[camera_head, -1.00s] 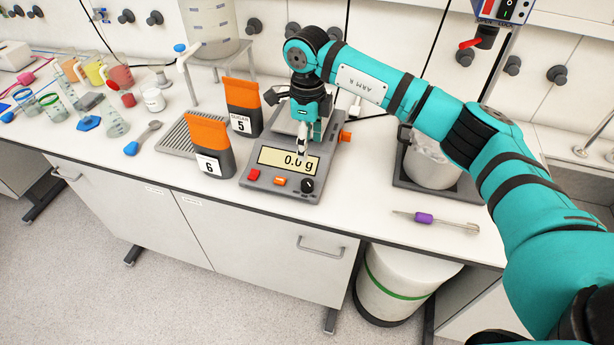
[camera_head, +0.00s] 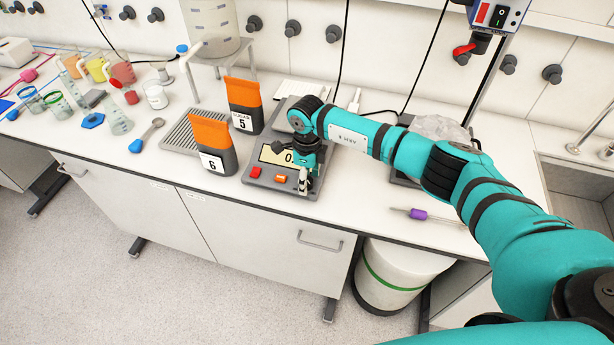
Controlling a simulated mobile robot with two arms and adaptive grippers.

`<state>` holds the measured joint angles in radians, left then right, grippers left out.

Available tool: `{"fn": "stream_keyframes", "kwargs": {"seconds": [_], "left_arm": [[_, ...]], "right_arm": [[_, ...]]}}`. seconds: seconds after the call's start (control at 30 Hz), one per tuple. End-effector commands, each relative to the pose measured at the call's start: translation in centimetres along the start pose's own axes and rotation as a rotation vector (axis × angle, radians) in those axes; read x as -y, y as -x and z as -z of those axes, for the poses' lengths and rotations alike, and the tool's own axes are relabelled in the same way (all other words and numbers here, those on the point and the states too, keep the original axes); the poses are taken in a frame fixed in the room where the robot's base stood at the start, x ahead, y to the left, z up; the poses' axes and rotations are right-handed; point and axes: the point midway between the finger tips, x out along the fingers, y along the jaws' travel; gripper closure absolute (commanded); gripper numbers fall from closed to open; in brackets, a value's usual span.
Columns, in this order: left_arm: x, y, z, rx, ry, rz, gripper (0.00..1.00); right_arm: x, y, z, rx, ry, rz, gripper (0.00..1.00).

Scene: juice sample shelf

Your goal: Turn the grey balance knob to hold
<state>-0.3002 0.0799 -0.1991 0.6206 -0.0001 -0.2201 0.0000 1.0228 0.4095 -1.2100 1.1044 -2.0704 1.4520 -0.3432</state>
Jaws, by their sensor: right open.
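The grey balance (camera_head: 258,178) stands on the white counter. Its display (camera_head: 271,155) is partly covered by my right arm. A red button (camera_head: 255,172) and an orange button (camera_head: 280,179) show on its front panel. My right gripper (camera_head: 303,190) points down over the right end of that panel, where the knob sits. The knob is hidden behind the fingers, so I cannot tell whether they touch it or which way it points. The gripper is open. My left gripper is not in view.
Two orange-topped grey packs, numbered 5 (camera_head: 243,105) and 6 (camera_head: 213,145), stand close left of the balance. A purple-handled tool (camera_head: 418,214) lies to the right near the counter edge. Beakers and a blue spoon (camera_head: 146,136) are on the left.

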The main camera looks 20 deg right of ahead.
Motion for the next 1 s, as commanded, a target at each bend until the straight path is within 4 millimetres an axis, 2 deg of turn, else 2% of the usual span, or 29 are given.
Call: {"fn": "stream_keyframes", "kwargs": {"seconds": [0.07,0.47,0.77,1.0], "left_arm": [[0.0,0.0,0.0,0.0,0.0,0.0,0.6],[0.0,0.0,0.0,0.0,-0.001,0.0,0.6],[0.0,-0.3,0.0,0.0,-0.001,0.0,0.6],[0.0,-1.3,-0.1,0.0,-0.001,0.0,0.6]], "right_arm": [[0.0,0.0,0.0,0.0,0.0,0.0,0.47],[0.0,0.1,0.0,0.001,0.0,0.0,1.0],[0.0,0.0,-0.1,0.001,-0.035,0.001,1.0],[0.1,0.0,-0.1,0.003,-0.168,0.002,1.0]]}}
